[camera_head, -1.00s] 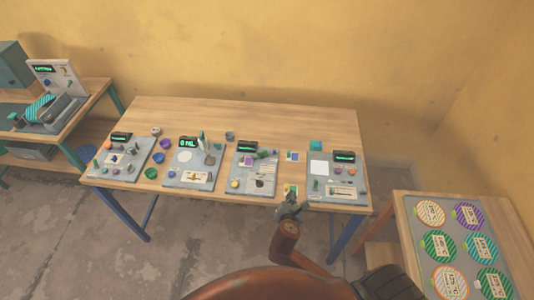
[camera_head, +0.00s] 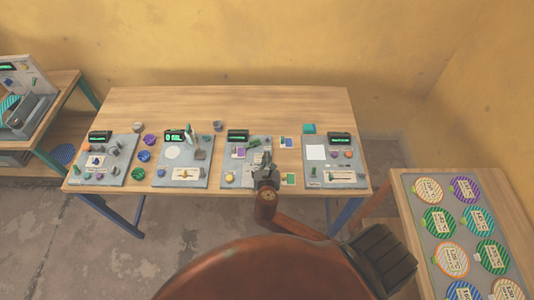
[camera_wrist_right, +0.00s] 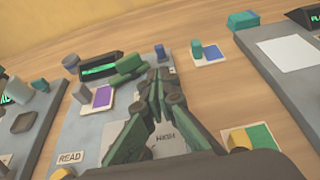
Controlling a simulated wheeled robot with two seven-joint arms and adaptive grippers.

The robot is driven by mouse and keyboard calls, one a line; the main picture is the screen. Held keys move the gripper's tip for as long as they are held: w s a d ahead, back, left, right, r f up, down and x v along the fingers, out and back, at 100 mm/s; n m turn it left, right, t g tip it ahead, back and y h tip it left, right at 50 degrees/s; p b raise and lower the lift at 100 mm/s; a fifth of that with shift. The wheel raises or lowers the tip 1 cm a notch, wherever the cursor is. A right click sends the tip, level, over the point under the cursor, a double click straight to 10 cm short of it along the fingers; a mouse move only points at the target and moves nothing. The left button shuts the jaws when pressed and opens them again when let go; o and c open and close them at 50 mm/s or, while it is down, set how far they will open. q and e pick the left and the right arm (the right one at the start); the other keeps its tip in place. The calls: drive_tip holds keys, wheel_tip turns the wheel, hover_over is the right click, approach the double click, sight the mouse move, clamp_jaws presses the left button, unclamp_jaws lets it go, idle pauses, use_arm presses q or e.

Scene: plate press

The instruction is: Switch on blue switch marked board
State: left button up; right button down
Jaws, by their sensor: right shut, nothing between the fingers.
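Several grey boards with green-lit displays stand along the table. The far-left board (camera_head: 117,176) bears a small dark blue piece (camera_head: 95,161) on a white patch; I cannot read its marking. My right gripper (camera_head: 262,160) is shut and empty, over the right part of the third board (camera_head: 229,181). A small blue post (camera_wrist_right: 159,52) stands behind the fingertips. My left gripper is not in view.
The table (camera_head: 240,100) has clear room behind the boards. Loose blue and purple bowls lie between the first two boards. A second board (camera_head: 172,182) and a fourth board (camera_head: 318,182) flank the third. A side table (camera_head: 410,190) at right holds several striped discs.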

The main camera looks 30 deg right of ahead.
approach(267, 141)
drive_tip(key=x, duration=0.4)
drive_tip(key=shift+d+r+b, duration=0.1)
drive_tip(key=shift+d+b, duration=0.05)
drive_tip(key=shift+b, duration=0.15)
drive_tip(key=shift+w+d, duration=0.2)
drive_tip(key=shift+w, duration=0.15)
drive_tip(key=shift+w+d+f, duration=0.15)
drive_tip(key=shift+w+f, duration=0.05)
drive_tip(key=shift+f, duration=0.05)
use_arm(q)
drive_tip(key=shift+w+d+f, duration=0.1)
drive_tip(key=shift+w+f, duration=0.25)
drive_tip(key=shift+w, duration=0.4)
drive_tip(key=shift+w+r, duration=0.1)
